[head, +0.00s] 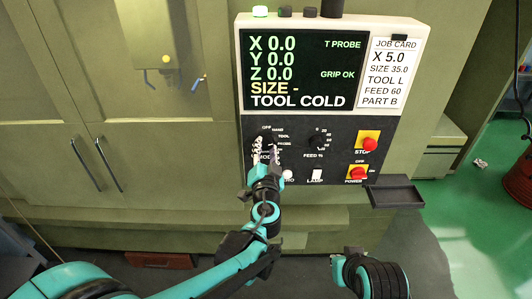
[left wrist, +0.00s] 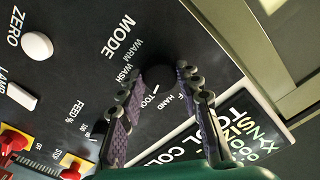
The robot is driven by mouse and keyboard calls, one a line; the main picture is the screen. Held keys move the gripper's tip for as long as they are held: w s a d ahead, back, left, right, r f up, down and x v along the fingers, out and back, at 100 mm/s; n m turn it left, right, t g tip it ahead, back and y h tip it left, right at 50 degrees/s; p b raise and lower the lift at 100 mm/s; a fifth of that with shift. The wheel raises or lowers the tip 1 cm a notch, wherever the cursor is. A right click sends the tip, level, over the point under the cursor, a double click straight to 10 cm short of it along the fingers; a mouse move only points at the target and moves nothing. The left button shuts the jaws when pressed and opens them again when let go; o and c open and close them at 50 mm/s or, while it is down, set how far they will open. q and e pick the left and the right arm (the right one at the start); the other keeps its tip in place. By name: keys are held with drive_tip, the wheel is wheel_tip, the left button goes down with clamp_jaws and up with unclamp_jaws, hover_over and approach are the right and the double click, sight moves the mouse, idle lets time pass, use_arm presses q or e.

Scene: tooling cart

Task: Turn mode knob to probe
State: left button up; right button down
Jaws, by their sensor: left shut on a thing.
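The black mode knob (left wrist: 156,88) sits on the dark control panel, with labels such as HAND, TOOL, WASH and WARM around it. In the head view, the knob (head: 267,136) is partly covered by my left gripper (head: 267,148). In the left wrist view, the two fingers of this gripper (left wrist: 161,78) stand on opposite sides of the knob and are shut on it. A white mark shows beside TOOL; I cannot tell whether it is the knob's pointer. The PROBE label (head: 284,143) is just right of the gripper.
The screen (head: 300,75) above reads T PROBE, GRIP OK and TOOL COLD. A job card (head: 393,72) is at its right. The FEED knob (head: 319,140), STOP button (head: 369,138), lamp switch (head: 316,175) and red POWER switch (head: 357,173) are nearby. A small dark tray (head: 396,197) juts out lower right.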

use_arm(q)
drive_tip(key=m+b, duration=0.1)
drive_tip(key=m, duration=0.2)
drive_tip(key=shift+m, duration=0.4)
drive_tip(key=shift+r+m+b, duration=0.1)
drive_tip(key=shift+m+b, duration=0.4)
drive_tip(key=shift+m, duration=1.1)
drive_tip(key=o, duration=1.2)
drive_tip(key=shift+c, duration=0.2)
drive_tip(key=s, duration=1.2)
